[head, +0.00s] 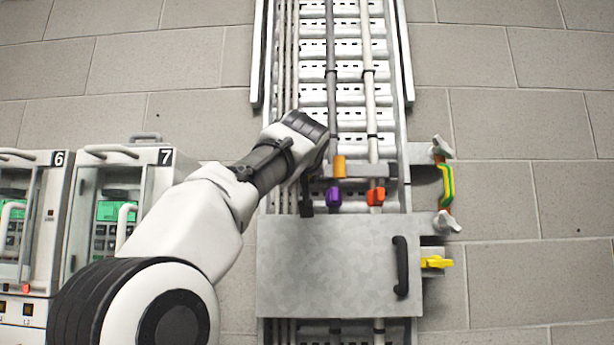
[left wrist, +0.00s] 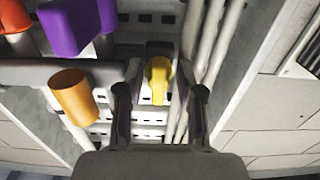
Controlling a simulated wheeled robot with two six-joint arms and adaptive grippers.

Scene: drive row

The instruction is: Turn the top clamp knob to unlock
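A yellow knob (left wrist: 158,82) stands on a pale mount in the left wrist view. My left gripper (left wrist: 159,90) is open, with one finger on each side of the knob and a small gap on both sides. My right gripper is out of view.
Near the left gripper are an orange cylinder (left wrist: 72,97), a purple part (left wrist: 75,25) and a red-orange part (head: 376,195). Below is a grey panel (head: 330,270) with a black handle (head: 401,266). Cabinets stand at left.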

